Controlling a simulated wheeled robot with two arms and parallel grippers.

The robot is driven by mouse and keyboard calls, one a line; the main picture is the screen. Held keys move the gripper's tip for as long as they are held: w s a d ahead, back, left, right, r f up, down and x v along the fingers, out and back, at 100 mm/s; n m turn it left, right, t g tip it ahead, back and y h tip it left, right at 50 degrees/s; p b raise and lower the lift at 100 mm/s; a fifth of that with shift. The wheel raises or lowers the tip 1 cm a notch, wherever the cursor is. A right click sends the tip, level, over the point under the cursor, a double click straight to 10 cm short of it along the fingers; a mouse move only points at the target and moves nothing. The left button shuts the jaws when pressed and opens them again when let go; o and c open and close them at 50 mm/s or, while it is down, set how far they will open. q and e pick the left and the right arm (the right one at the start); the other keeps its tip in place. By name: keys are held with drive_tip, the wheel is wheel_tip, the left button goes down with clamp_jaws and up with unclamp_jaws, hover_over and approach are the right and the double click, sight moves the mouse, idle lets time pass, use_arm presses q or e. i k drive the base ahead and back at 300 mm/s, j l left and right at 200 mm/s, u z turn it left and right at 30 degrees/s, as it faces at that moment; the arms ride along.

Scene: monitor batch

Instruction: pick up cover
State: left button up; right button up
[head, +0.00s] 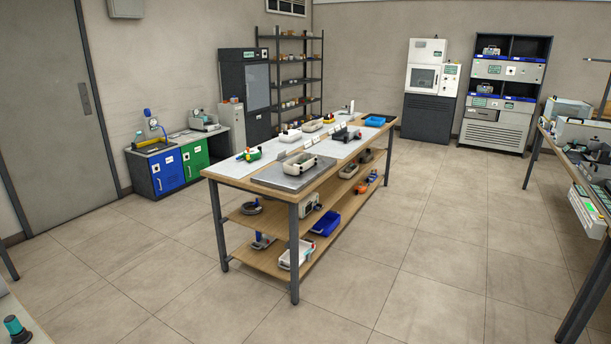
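I cannot tell for certain which thing is the cover. A beige, shallow housing-like part (300,166) sits on a grey plate (277,181) at the near end of the central workbench (240,177). A similar white part (290,136) and another pale part (312,126) lie farther along the bench top. A dark part (347,134) lies near its right edge. Neither of my grippers shows in the head view.
The bench's lower shelves hold a blue bin (326,223) and a white tray (303,254). Blue (168,172) and green (195,160) cabinets stand at the left wall. A loaded table (545,133) stands at the right. The floor (420,260) around the bench is clear.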

sight(290, 167)
drive_tip(key=i+l, duration=0.15)
drive_tip(key=i, duration=0.85)
drive_tip(key=i+l, duration=0.2)
drive_tip(key=i, duration=0.8)
drive_tip(key=k+z, duration=0.05)
